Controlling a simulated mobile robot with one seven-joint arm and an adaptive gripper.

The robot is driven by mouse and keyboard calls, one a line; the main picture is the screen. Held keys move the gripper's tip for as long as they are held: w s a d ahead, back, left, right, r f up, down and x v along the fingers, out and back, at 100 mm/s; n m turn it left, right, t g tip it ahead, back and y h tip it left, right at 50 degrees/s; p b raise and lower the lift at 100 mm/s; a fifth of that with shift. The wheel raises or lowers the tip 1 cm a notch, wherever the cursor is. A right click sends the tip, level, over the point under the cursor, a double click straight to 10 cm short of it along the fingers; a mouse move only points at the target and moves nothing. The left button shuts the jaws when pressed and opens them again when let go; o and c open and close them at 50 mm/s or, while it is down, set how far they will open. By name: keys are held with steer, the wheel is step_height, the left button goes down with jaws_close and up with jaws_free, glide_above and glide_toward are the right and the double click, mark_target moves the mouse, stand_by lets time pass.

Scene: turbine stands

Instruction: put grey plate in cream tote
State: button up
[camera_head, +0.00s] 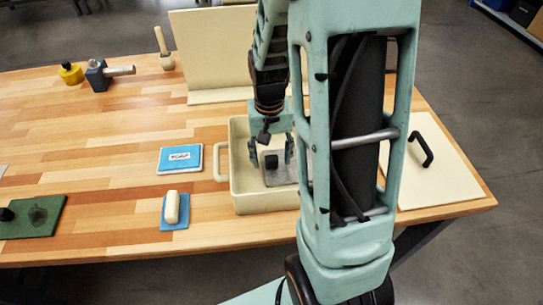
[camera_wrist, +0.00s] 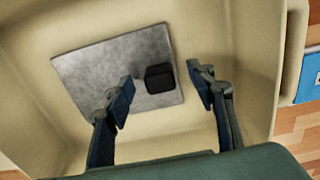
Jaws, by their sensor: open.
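The cream tote (camera_head: 223,199) stands on the wooden table, partly hidden behind my arm. The grey plate (camera_head: 285,171) with a black knob lies inside it. In the wrist view the plate (camera_wrist: 95,68) looks flat on the floor of the tote (camera_wrist: 245,50), apart from the walls I can see. Its black knob (camera_wrist: 159,78) shows between my fingers. My gripper (camera_head: 272,155) is in the tote above the plate. In the wrist view my gripper (camera_wrist: 160,88) is open, with a finger on each side of the knob and gaps between.
A blue labelled box (camera_head: 181,159) and a cream block on a blue pad (camera_head: 172,208) sit left of the tote. A cream board with a black handle (camera_head: 440,170) lies to the right. A cream upright panel (camera_head: 212,50) stands behind. A green plate (camera_head: 35,218) lies far left.

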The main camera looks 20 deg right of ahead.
steer(key=shift+r+p, duration=2.3)
steer(key=shift+r, duration=1)
